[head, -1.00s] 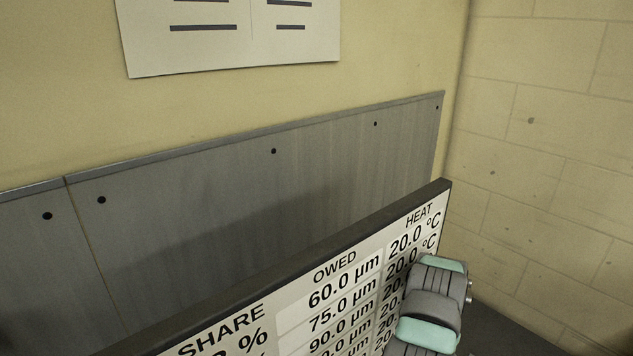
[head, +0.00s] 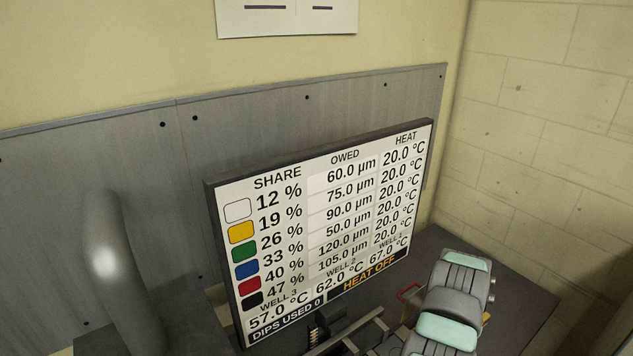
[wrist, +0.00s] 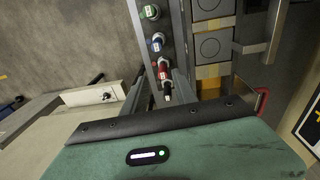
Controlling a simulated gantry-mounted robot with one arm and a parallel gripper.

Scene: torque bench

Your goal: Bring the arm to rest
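My arm (head: 452,305), grey with pale green panels, stands at the lower right in the head view. My gripper's end is out of that view. In the wrist view my gripper (wrist: 158,88) shows two grey-green fingers spread apart beyond its dark bar and green housing. Nothing is visibly held between them. Beyond the fingers is a rack (wrist: 178,30) with a row of pieces with coloured ends: green (wrist: 151,11), blue (wrist: 157,43), red (wrist: 163,69) and black (wrist: 167,93). I cannot tell how far the fingers are from the rack.
A display board (head: 325,225) reads "HEAT OFF" and "DIPS USED 0". It stands on the dark bench (head: 500,290) in front of a grey wall panel (head: 130,190). A red handle (head: 408,292) is left of my arm. Square plates with circles (wrist: 210,46) lie right of the rack.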

